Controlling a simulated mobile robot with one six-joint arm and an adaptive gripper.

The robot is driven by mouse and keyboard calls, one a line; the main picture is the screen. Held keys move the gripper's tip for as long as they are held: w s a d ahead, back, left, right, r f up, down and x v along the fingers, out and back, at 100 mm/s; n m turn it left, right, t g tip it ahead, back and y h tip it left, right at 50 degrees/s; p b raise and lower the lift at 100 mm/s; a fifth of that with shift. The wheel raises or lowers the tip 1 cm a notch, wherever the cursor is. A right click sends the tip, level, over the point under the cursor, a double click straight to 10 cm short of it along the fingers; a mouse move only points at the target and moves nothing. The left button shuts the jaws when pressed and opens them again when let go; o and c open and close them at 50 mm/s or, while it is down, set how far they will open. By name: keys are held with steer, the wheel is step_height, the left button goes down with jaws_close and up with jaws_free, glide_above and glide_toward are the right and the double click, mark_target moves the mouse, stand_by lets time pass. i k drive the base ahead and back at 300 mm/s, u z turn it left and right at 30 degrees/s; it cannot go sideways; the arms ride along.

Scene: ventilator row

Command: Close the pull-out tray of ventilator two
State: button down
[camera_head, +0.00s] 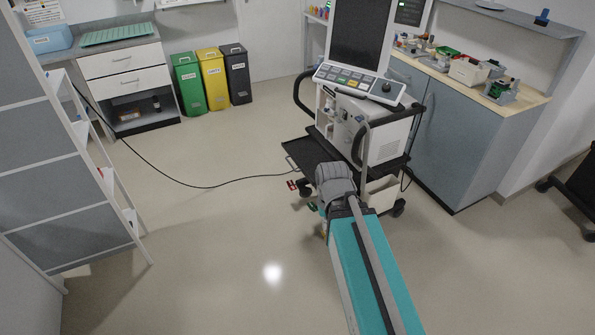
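The ventilator (372,128) stands on a wheeled cart at centre right, with a dark screen and a control panel facing left and forward. A black tray (304,153) sticks out from its left side, low on the cart, with a thin metal handle (291,163) at its outer edge. It looks pulled out. My teal and grey arm reaches up from the bottom right to just in front of the tray and covers part of the cart's base. My gripper is mostly hidden by the arm's end. Small red and green parts show there, but I cannot tell whether they are fingers.
A black cable (205,187) runs over the floor to the cart. A grey-blue cabinet (448,130) stands close on the right. Green, yellow and black bins (212,76) and a drawer unit (124,74) are at the back left. A grey rack (60,165) is left.

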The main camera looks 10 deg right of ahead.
mark_target(305, 151)
steer(key=i, duration=1)
